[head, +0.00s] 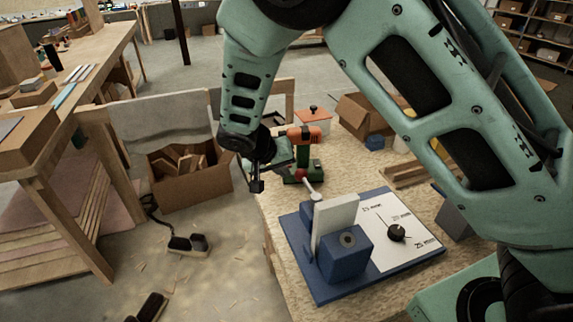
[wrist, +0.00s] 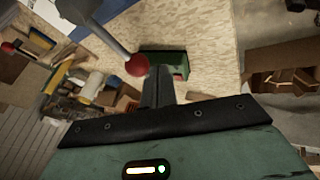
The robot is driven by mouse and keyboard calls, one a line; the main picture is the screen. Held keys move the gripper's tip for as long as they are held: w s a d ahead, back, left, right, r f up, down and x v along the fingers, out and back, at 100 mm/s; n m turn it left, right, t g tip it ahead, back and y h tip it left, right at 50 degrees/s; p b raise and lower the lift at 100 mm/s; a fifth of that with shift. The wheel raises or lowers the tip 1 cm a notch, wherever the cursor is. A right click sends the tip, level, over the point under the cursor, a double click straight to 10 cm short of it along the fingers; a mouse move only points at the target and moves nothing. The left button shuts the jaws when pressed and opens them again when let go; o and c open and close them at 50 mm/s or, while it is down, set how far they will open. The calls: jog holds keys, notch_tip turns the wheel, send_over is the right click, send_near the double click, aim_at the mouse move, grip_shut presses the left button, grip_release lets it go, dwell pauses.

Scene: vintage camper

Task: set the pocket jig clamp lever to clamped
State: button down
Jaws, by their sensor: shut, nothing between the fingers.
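The pocket jig is a blue base (head: 318,287) with a blue block (head: 345,258), an upright pale board and a white dial plate (head: 395,232) on the workbench. Its clamp lever is a grey rod (head: 312,188) ending in a red ball knob (head: 301,174), leaning away from the board toward the drill. In the wrist view the rod (wrist: 105,36) comes from the top left, and its red knob (wrist: 137,65) sits just beside my fingertips. My gripper (head: 257,186) is shut and empty, left of the knob; its dark fingers also show in the wrist view (wrist: 158,88). I cannot tell whether they touch the knob.
An orange and green drill (head: 304,145) stands close behind the knob. An open cardboard box (head: 362,115) and a clear orange-lidded container (head: 314,119) are farther back. A carton of wood offcuts (head: 190,172) is on the floor at left.

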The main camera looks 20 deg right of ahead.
jog(key=shift+s+d+f, duration=0.1)
jog(key=shift+d+f, duration=0.05)
jog(key=shift+d, duration=0.4)
jog(key=d+m+g, duration=0.1)
jog(key=d+m+g+b, duration=0.1)
jog(key=d+m, duration=0.1)
jog(key=w+d+m+g+b, duration=0.1)
jog(key=m, duration=0.1)
jog(key=shift+d+f+h, duration=0.1)
jog(key=shift+d+h, duration=0.25)
jog(key=shift+h, duration=0.05)
jog(key=s+d+m+g+y, duration=0.2)
jog(key=d+m+g, duration=0.3)
jog(key=m, duration=0.4)
jog(key=shift+s+d, duration=0.65)
jog(key=shift+d, duration=0.2)
jog(key=shift+s, duration=0.1)
jog(key=shift+m, duration=0.3)
